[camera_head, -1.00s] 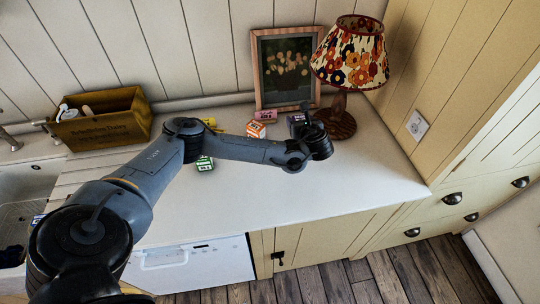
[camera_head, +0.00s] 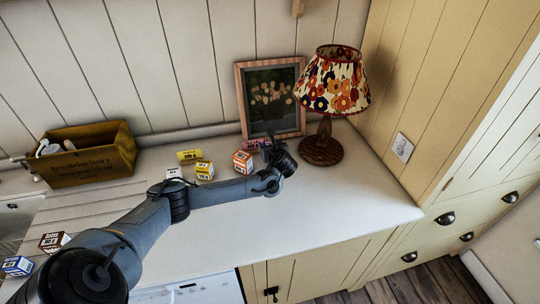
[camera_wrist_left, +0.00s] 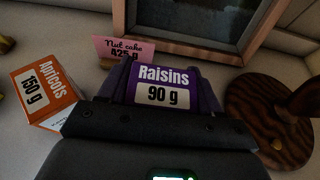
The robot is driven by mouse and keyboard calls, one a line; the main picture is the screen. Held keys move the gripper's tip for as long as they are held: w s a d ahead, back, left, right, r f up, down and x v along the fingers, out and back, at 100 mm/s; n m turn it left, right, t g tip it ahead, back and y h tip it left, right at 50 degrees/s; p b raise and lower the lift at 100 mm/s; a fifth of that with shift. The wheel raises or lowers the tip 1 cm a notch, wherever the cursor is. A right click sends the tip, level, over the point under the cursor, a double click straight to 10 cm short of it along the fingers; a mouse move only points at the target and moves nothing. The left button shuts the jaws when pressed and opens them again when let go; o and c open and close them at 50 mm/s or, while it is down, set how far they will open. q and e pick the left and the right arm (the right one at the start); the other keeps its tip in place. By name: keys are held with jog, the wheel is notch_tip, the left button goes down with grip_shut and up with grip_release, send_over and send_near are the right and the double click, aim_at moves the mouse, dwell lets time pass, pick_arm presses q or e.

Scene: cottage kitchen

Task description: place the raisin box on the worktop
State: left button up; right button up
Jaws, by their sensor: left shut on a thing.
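The purple raisin box (camera_wrist_left: 165,90) stands upright between the fingers of my left gripper (camera_wrist_left: 164,88) in the left wrist view, its label reading "Raisins 90 g". My left gripper (camera_head: 268,152) is shut on it. In the head view the gripper is over the back of the white worktop (camera_head: 330,210), in front of the picture frame and left of the lamp; the box is mostly hidden there by the gripper. I cannot tell whether the box's base touches the worktop. My right gripper is not in view.
A pink "Nut cake" card (camera_wrist_left: 125,48) stands behind the raisin box. An orange apricots box (camera_head: 242,161) is to its left, a lamp (camera_head: 322,150) to its right. A yellow box (camera_head: 204,170) and a wooden crate (camera_head: 95,168) stand further left. The front right worktop is clear.

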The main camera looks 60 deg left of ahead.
pick_arm(q)
jog(key=shift+f+b, duration=0.5)
jog(key=shift+f, duration=1.5)
jog(key=shift+f, duration=0.1)
jog(key=o, duration=1.1)
